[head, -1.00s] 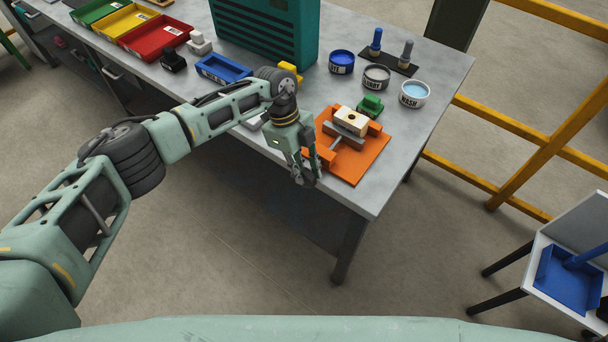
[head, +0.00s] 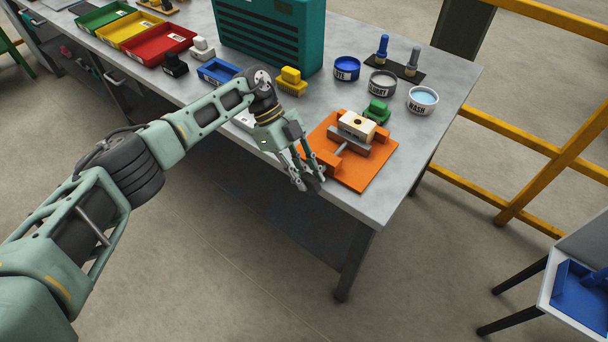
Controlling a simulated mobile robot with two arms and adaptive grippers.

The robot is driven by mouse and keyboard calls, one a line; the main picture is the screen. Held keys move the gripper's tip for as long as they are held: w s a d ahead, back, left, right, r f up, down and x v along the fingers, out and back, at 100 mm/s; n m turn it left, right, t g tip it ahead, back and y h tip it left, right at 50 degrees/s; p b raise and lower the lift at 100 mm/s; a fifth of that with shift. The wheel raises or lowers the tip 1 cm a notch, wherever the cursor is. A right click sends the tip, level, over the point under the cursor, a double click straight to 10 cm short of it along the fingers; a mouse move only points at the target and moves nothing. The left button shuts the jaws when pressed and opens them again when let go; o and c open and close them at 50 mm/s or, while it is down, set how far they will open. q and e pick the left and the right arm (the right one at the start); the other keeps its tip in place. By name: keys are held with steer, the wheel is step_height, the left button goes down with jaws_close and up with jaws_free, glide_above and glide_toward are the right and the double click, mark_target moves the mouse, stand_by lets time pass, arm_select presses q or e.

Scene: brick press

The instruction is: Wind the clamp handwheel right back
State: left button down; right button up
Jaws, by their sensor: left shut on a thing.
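The orange clamp (head: 371,174) sits at the front right corner of the grey bench. Its grey moving jaw (head: 349,141) stands close against a cream block (head: 358,124) with a dark hole in its top; I cannot tell whether they touch. A grey screw (head: 339,151) runs from the jaw toward the bench's front edge. The dark handwheel (head: 314,185) at the screw's outer end is mostly hidden by my left gripper (head: 309,185), which is shut on it. My right gripper is not in view.
A green block (head: 376,111) stands behind the clamp, and a yellow block (head: 291,80) stands behind my left wrist. Several labelled pots, including the WASH pot (head: 422,100), stand at the back right. A teal machine (head: 270,35) stands at the back.

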arm_select(q)
steer(key=c, duration=1.6)
jaws_free()
steer(key=shift+a, duration=0.1)
steer(key=v, duration=1.2)
